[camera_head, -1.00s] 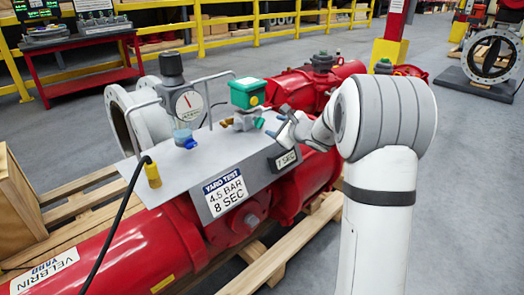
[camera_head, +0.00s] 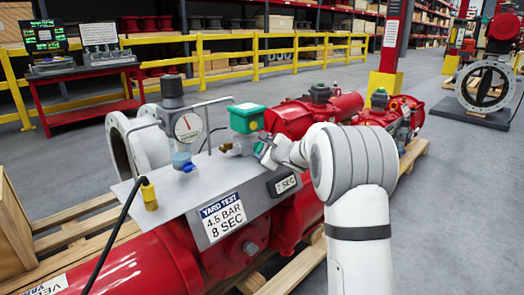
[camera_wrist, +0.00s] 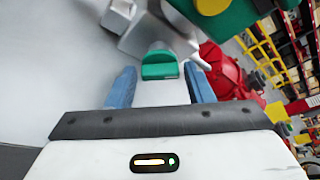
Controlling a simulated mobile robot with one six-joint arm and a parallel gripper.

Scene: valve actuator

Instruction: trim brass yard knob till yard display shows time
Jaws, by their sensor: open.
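The display (camera_head: 285,184) on the sloped panel's front reads 7 SEC. The sign (camera_head: 222,215) beside it reads YARD TEST 4.5 BAR 8 SEC. A green box (camera_head: 247,116) stands on the panel, with a round brass-yellow part (camera_head: 253,126) on its face; that part also shows at the top of the wrist view (camera_wrist: 212,5). I cannot tell whether it is the yard knob. My gripper (camera_head: 264,152) is open close to the green box's lower right. In the wrist view, a green tab (camera_wrist: 160,67) on a grey fitting appears between the blue fingers (camera_wrist: 160,88), with space on both sides.
A gauge (camera_head: 188,127) with a blue knob (camera_head: 182,160) below stands on the panel's left. The red actuator (camera_head: 110,270) rests on a wooden pallet.

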